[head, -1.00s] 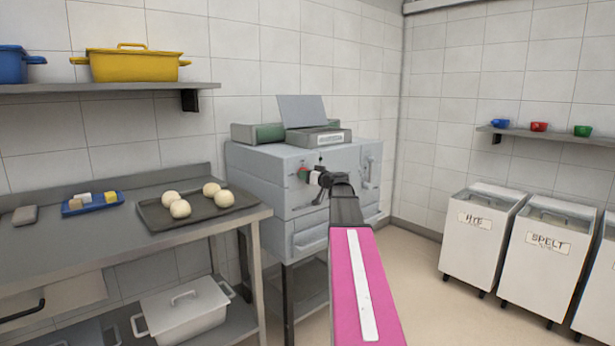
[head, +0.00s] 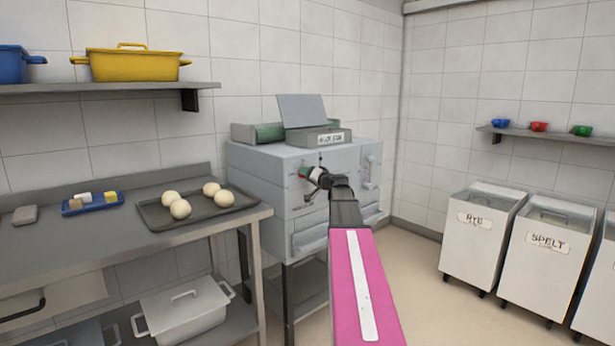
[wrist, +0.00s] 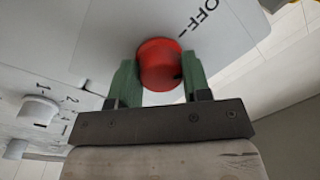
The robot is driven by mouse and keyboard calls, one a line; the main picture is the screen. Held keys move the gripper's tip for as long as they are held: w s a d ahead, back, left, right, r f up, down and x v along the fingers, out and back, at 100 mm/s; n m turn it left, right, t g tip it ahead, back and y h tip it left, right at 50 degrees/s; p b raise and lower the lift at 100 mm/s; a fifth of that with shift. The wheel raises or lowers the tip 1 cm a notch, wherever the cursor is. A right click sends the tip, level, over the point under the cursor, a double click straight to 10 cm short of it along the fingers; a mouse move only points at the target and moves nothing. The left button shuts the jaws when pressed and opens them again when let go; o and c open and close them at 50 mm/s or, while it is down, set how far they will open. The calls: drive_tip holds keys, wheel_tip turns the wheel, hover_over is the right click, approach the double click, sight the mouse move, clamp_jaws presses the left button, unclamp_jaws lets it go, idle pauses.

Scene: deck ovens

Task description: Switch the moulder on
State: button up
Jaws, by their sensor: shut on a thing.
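The grey machine (head: 265,165) stands against the back wall, with a green-sided unit and tilted plate (head: 302,110) on top. A red round knob (wrist: 158,62) sits on a light grey face (wrist: 110,30) in the wrist view, with the lettering OFF (wrist: 198,18) beside it. A small dark mark shows on the knob's right edge. My gripper (wrist: 160,75) has its green fingers on both sides of the knob, shut on it.
A steel table (head: 110,245) with a tray (head: 232,211) of dough balls stands left of the machine. Flour bins (head: 482,240) stand at right. Open floor lies between.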

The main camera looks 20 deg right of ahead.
drive_tip(key=m, duration=0.6)
drive_tip(key=m+h, duration=0.1)
drive_tip(key=m, duration=0.5)
drive_tip(key=shift+a+t, duration=0.1)
drive_tip(key=shift+t, duration=0.3)
drive_tip(key=shift+m, duration=0.3)
drive_tip(key=o, duration=0.9)
drive_tip(key=shift+s, duration=0.1)
drive_tip(key=v, duration=1)
drive_tip(key=shift+s+f, duration=0.1)
drive_tip(key=shift+s, duration=0.2)
